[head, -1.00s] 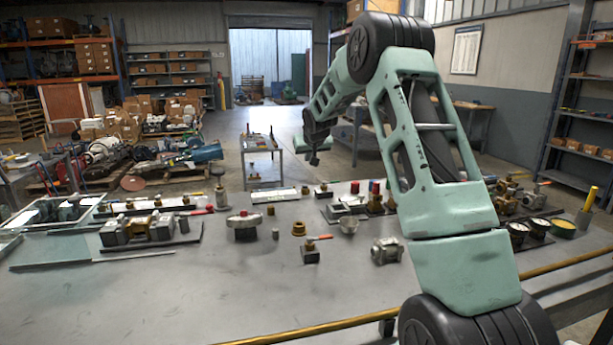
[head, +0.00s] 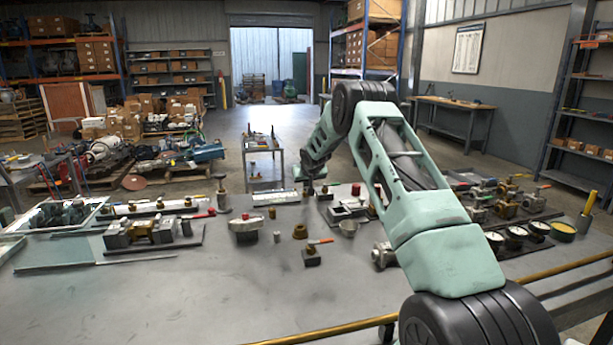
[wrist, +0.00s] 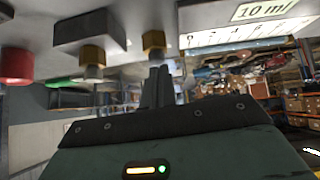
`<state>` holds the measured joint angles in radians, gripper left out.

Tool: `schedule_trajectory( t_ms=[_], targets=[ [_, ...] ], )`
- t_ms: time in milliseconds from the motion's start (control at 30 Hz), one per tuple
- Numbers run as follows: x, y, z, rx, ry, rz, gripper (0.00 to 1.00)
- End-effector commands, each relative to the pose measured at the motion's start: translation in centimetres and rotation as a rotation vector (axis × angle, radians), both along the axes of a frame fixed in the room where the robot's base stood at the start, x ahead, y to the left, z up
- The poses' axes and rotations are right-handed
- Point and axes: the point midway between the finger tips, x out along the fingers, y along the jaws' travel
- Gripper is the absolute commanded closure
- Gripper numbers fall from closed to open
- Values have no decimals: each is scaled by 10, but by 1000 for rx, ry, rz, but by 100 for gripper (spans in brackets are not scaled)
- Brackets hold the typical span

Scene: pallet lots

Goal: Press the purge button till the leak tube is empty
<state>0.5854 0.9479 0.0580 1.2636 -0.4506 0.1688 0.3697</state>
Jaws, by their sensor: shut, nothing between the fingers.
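My gripper (head: 308,190) is low over the back of the workbench, close to a small dark fitting (head: 323,191) and a white strip (head: 276,197). In the wrist view its dark fingers (wrist: 158,85) are shut together with nothing between them. A brass-coloured knob (wrist: 153,42) is just beyond the fingertips; I cannot tell whether they touch it. A grey block with a second brass knob (wrist: 93,56) is to its left. A red cap (wrist: 15,65) is at the left edge. A white scale strip (wrist: 240,32) has a "10 ml" label (wrist: 264,9) above it. The tube's fluid level cannot be made out.
The workbench (head: 200,290) is clear at its front. A red-handled valve (head: 312,256), a brass ring (head: 300,231) and a flanged part (head: 246,226) stand mid-table. A row of round cups (head: 515,236) is at the right. A small cart (head: 263,165) stands behind the bench.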

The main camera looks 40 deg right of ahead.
Motion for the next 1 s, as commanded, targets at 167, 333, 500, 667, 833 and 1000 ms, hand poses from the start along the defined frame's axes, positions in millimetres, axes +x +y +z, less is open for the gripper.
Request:
schedule_trajectory(
  t_ms=[167,333,500,667,833,1000],
  targets=[
    [0,0,-1,-1,-1,0,100],
    [0,0,-2,0,0,0,100],
    [-1,-1,-19,0,0,-1,100],
    [-2,-1,-24,1,4,-1,100],
    [-3,0,-27,5,10,-1,100],
    [-3,2,-21,6,11,-1,100]
  ],
)
